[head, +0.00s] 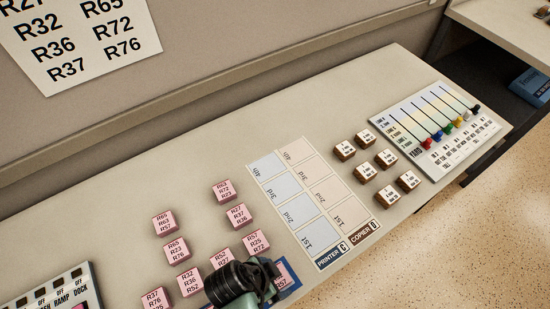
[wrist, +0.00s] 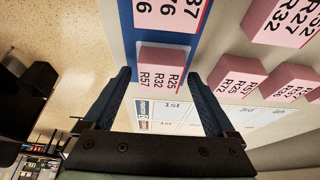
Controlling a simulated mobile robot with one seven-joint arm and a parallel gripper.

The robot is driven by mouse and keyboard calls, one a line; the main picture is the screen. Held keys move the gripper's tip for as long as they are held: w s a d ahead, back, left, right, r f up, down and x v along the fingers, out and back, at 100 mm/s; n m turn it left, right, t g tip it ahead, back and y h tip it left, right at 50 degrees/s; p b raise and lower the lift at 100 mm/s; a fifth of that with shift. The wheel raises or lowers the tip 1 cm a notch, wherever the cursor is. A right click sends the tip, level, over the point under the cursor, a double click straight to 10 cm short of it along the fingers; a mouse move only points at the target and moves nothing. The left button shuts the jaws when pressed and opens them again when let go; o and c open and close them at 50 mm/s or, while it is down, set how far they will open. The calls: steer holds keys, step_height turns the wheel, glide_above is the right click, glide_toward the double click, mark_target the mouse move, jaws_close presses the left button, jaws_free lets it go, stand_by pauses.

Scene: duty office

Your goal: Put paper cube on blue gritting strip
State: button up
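Pink paper cubes printed with route codes stand loose on the desk; one is this cube (head: 177,249) in the head view, and others show at right in the wrist view (wrist: 237,77). One pink cube marked R57, R32, R25 (wrist: 160,68) appears to rest at the strip's end. My gripper (wrist: 159,75) is open, its fingers on either side of that cube, with a visible gap at left.
The Printer C and Copier D strips (head: 327,264) lie empty to the right. Several white-topped brown blocks (head: 386,158) stand beyond them. A slider board (head: 410,118) is at far right, a switch panel (head: 60,292) at lower left. The desk's back is clear.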

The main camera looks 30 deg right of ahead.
steer(key=v, duration=1.2)
steer(key=w+a+r+n+t+y, duration=0.15)
steer(key=w+r+n+t, duration=0.4)
steer(key=w+r, duration=0.7)
steer(key=w+a+r+n+t+y, duration=0.1)
steer(key=w+a+r+n+t, duration=0.15)
steer(key=w+r+t, duration=0.95)
step_height(320, 180, up, 20)
steer(key=s+n+t, duration=0.2)
steer(key=s+n, duration=0.1)
steer(key=n, duration=0.1)
steer(key=s+r+n+t+y, duration=0.1)
steer(key=s+r+t, duration=0.3)
steer(key=r, duration=0.5)
steer(key=s+a+r+n+t+y, duration=0.1)
steer(key=s+r+n+t, duration=0.2)
steer(key=s+r, duration=0.3)
step_height(320, 180, up, 4)
steer(key=shift+s+r+n+t, duration=0.1)
steer(key=shift+s+n+t, duration=0.2)
steer(key=shift+n, duration=0.5)
steer(key=shift+w, duration=0.15)
